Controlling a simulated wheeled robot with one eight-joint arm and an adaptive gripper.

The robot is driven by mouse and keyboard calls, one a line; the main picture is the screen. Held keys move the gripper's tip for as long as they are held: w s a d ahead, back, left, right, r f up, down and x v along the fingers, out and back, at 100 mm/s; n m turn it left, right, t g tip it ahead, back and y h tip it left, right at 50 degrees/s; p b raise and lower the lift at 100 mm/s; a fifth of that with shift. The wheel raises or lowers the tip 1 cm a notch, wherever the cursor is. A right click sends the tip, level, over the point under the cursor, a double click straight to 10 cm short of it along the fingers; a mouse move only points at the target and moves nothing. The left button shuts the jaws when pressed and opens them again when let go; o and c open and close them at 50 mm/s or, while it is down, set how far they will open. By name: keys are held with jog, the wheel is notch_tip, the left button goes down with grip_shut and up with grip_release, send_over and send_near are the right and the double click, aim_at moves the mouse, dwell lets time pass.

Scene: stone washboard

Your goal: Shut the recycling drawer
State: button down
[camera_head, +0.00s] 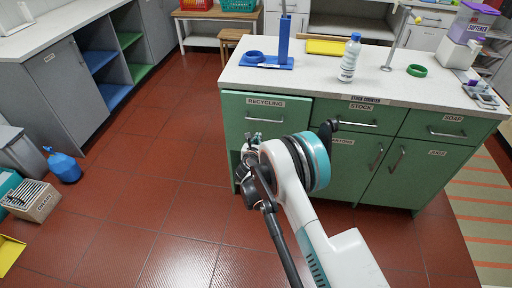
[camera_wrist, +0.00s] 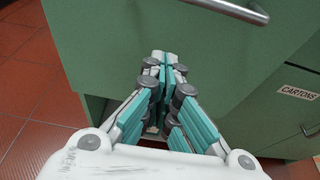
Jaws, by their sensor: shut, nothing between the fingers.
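The recycling drawer (camera_head: 288,108) is the green front labelled RECYCLING at the left end of the counter unit in the head view. It appears to stand out from the fronts beside it; how far is hard to tell. Its metal handle is partly visible. My gripper (camera_head: 252,140) is in front of the drawer's lower part, below the handle. In the wrist view the fingers (camera_wrist: 165,62) are shut and empty, pointing at the plain green front (camera_wrist: 110,50). The drawer's handle (camera_wrist: 232,8) shows at the top edge. Whether the fingertips touch the front cannot be told.
Green STOCK (camera_head: 355,113) and SOAP (camera_head: 445,125) drawers lie to the right, with doors below. The countertop (camera_head: 320,88) holds a bottle (camera_head: 350,58) and a blue stand (camera_head: 284,45).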

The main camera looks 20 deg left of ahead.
aim_at(262, 128)
jog(key=x, duration=0.1)
jog(key=b+x, duration=0.1)
jog(key=x, duration=0.1)
jog(key=b+x, duration=0.1)
jog(key=x, duration=0.1)
jog(key=shift+w+r, duration=0.2)
jog(key=shift+w, duration=0.15)
jog(key=shift+w+a+r, duration=0.1)
jog(key=shift+w+a, duration=0.05)
jog(key=shift+w, duration=0.4)
